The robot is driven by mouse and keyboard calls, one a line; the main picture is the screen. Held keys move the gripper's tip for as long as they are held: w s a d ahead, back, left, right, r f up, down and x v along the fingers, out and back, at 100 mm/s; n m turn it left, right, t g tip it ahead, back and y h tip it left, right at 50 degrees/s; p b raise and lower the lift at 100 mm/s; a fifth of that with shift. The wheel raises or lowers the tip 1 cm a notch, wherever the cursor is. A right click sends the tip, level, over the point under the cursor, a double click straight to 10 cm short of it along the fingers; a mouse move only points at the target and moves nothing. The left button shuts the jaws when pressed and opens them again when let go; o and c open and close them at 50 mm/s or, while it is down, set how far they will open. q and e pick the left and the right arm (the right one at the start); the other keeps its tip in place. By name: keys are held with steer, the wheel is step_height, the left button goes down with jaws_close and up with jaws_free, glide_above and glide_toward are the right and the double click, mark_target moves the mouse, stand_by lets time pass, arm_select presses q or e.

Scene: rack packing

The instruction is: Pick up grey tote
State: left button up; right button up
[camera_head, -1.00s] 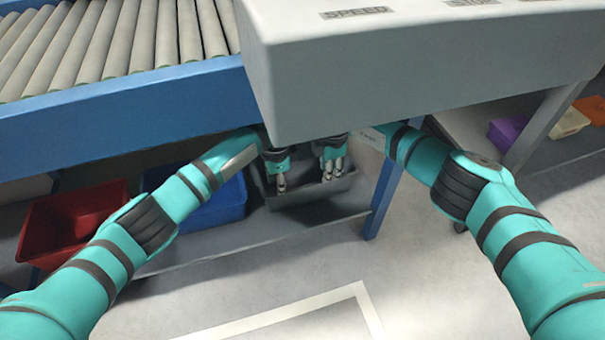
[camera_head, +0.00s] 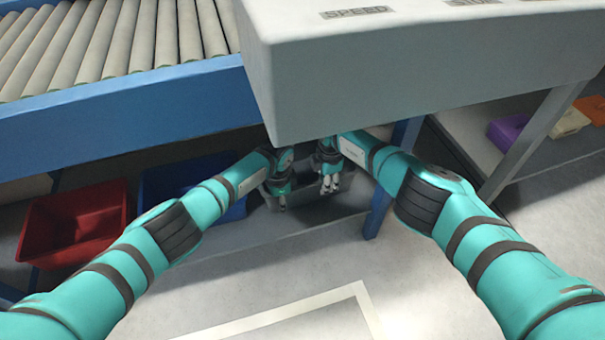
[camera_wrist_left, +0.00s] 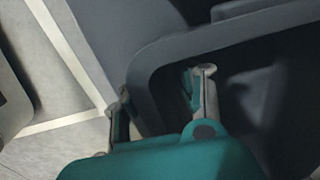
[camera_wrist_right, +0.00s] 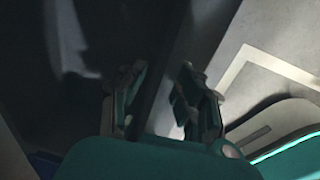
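The grey tote (camera_head: 345,200) sits on the low shelf under the conveyor, partly hidden by my grippers and the grey control box. My left gripper (camera_head: 283,203) is at the tote's left part in the head view. In the left wrist view its fingers (camera_wrist_left: 163,100) are apart, with the tote's dark rim (camera_wrist_left: 143,75) running between them. My right gripper (camera_head: 330,187) is over the tote, right of the left one. In the right wrist view its fingers (camera_wrist_right: 160,95) are spread, with a dark edge, apparently the tote's wall, between them. Contact is unclear.
A blue tote (camera_head: 235,205) and a red tote (camera_head: 75,225) stand to the left on the shelf. The grey control box (camera_head: 420,70) overhangs the grippers. A blue leg (camera_head: 378,212) stands close on the right. The floor in front is clear.

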arm_select(q)
jaws_close()
arm_select(e)
jaws_close()
arm_select(q)
steer(key=shift+r, duration=0.15)
arm_select(e)
steer(key=shift+r, duration=0.2)
